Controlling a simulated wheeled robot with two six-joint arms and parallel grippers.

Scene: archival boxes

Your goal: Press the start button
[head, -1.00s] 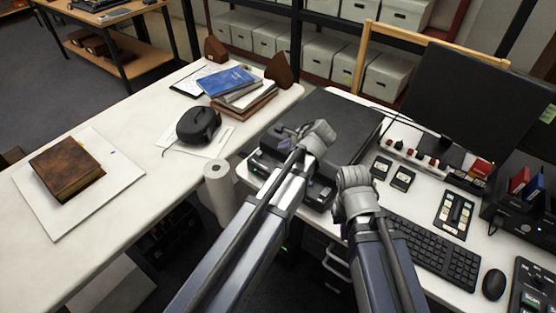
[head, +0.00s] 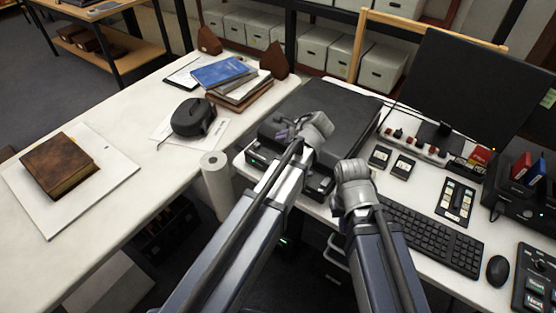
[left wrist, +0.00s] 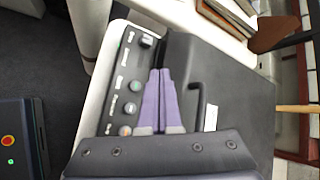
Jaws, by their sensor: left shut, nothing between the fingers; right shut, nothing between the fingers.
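A black flat-topped machine (head: 335,112) stands on the white desk, with a control panel along its front edge. My left gripper (head: 283,133) is over the machine's front part. Its purple fingers (left wrist: 160,72) are together and empty, beside the button row; contact is unclear. My right gripper (head: 352,166) is shut over the desk, its fingers mostly hidden.
A keyboard (head: 432,236), a mouse (head: 498,270) and a monitor (head: 480,95) are to the right. A red-switched power strip (head: 415,143) lies behind. A left table (head: 130,150) holds books; a paper roll (head: 216,184) stands between table and desk.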

